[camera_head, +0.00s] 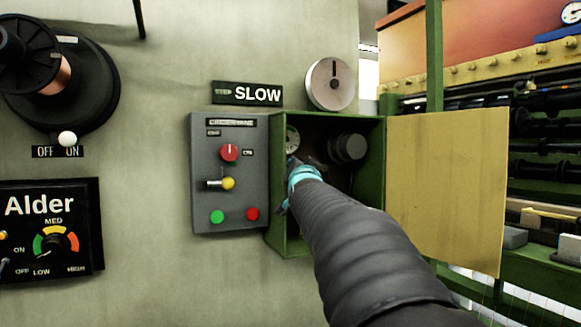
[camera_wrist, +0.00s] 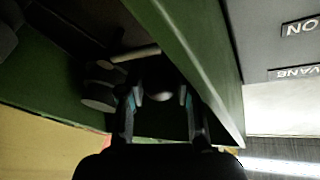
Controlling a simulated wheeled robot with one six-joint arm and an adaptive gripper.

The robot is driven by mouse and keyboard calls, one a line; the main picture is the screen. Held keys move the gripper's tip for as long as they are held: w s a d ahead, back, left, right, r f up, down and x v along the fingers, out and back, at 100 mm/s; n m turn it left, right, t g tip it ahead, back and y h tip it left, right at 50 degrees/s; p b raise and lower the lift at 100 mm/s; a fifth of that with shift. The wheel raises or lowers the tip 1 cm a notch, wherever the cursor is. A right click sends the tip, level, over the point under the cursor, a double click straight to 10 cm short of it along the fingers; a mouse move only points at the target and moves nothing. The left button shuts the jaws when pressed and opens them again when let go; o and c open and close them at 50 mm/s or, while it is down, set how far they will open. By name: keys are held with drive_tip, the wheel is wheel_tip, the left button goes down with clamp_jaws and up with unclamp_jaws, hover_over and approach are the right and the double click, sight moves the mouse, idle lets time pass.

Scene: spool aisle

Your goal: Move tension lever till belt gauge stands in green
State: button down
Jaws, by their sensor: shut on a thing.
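The belt gauge is a small pale round dial (camera_head: 291,139) at the upper left inside an open green box (camera_head: 325,121); its needle and any green band are too small to read. My gripper (camera_head: 291,178) reaches into the box just below the dial. In the wrist view my gripper (camera_wrist: 160,100) has its two fingers on either side of a pale rounded knob (camera_wrist: 160,94), shut on it. The knob looks like the end of the tension lever; the rest of the lever is hidden in shadow and behind my arm.
The yellow door (camera_head: 447,190) stands open to the right. A dark round part (camera_head: 347,148) sits deeper in the box. A grey control panel (camera_head: 230,180) adjoins on the left. The green box wall (camera_wrist: 190,55) runs close beside the fingers.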

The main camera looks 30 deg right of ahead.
drive_tip(key=c, duration=0.8)
unclamp_jaws()
drive_tip(key=shift+a+f, duration=0.1)
